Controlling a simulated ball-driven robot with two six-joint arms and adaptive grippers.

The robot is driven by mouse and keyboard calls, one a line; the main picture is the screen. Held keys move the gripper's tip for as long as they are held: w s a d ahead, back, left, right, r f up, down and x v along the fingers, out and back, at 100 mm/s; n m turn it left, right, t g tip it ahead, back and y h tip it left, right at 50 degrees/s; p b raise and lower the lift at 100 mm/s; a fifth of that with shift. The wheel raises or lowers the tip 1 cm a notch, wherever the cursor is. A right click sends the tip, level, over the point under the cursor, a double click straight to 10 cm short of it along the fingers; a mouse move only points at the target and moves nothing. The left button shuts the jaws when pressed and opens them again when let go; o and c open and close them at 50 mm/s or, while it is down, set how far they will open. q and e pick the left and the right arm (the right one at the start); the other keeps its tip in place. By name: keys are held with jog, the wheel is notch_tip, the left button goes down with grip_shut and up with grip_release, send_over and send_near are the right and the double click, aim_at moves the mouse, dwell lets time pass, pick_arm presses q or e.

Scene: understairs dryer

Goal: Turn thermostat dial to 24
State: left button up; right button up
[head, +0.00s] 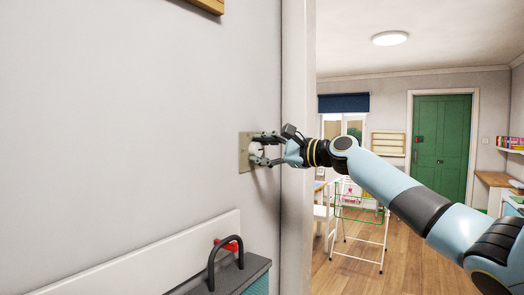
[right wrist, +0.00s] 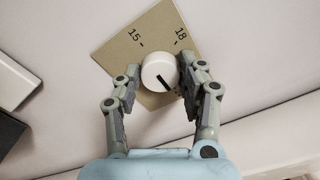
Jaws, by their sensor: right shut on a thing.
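The thermostat dial (right wrist: 153,68) is a round white knob with a black pointer line, on a tan plate (right wrist: 122,47). The numbers 15 and 18 show on the plate in the right wrist view; other marks are hidden. The pointer line slants to the lower right in that view. In the head view the plate (head: 244,157) is on the grey wall, left of a white door frame. My right gripper (head: 259,149) is shut on the dial, one finger on each side; its fingers also show in the right wrist view (right wrist: 159,82). My left gripper is not in view.
A dark box with a black handle (head: 212,262) stands below, near a red item (head: 228,243) and a sloping white board (head: 150,262). Right of the door frame (head: 297,100) is a room with a drying rack (head: 383,240), a green door (head: 441,140) and wooden floor.

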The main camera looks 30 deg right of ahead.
jog(key=o, duration=1.2)
jog(key=shift+d, duration=0.1)
jog(key=shift+s, duration=0.25)
jog(key=v, duration=0.7)
jog(key=shift+d, duration=0.1)
